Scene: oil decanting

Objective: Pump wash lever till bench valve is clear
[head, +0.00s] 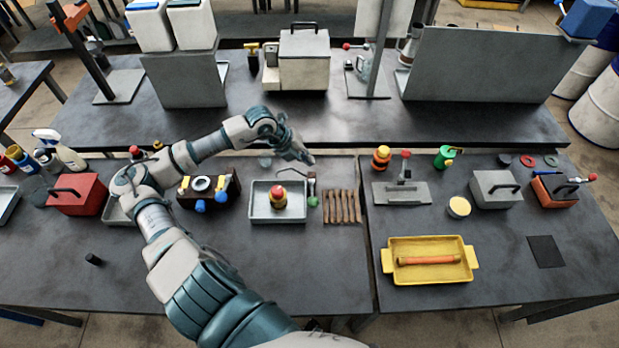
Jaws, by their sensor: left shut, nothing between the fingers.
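My left gripper (305,157) is shut and empty. It hangs over the rear part of the front bench, just behind a small grey tray (252,212). A brass-coloured fitting with a red top (278,200), perhaps the bench valve, stands upright in that tray; I cannot tell whether it is clean. A small upright lever-like piece (311,180) stands by the tray's right side, close below the gripper and seemingly apart from it. Another lever with a red knob (404,165) rises from a grey plate (385,194) to the right. I cannot tell which one is the wash lever. My right gripper is out of view.
Wooden strips (341,207) lie right of the tray. A dark block with blue and yellow fittings (207,203) and a red box (76,197) stand left. A yellow tray (430,274) holds an orange bar. The front middle bench is clear.

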